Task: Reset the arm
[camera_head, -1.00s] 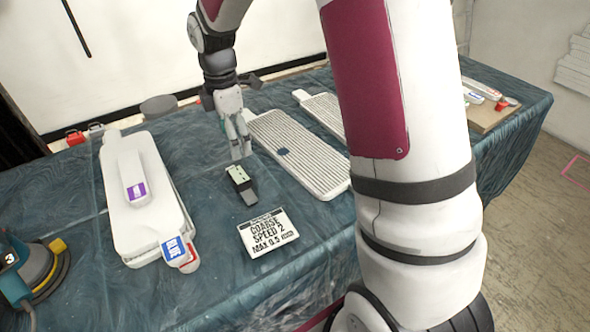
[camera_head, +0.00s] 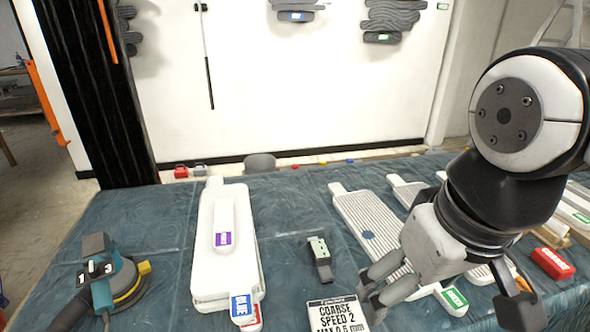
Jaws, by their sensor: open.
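My gripper (camera_head: 371,292) hangs at the right of the head view, pointing down and left. Its fingers are apart with nothing visible between them. The fingertips appear just right of the label card (camera_head: 330,313) with "COARSE SPEED 2", whose bottom is cut off by the frame. I cannot tell how high they are above the table. My arm covers the right part of the view. A small dark device with a pale green top (camera_head: 319,256) lies on the cloth left of the gripper, apart from it.
The table has a dark teal cloth (camera_head: 150,215). White boards (camera_head: 203,270) lie stacked left of centre, a ribbed grey panel (camera_head: 357,208) right of centre. A sander (camera_head: 122,280) stands at front left. A red block (camera_head: 552,263) lies at right. Grey wavy reliefs (camera_head: 390,18) hang on the wall.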

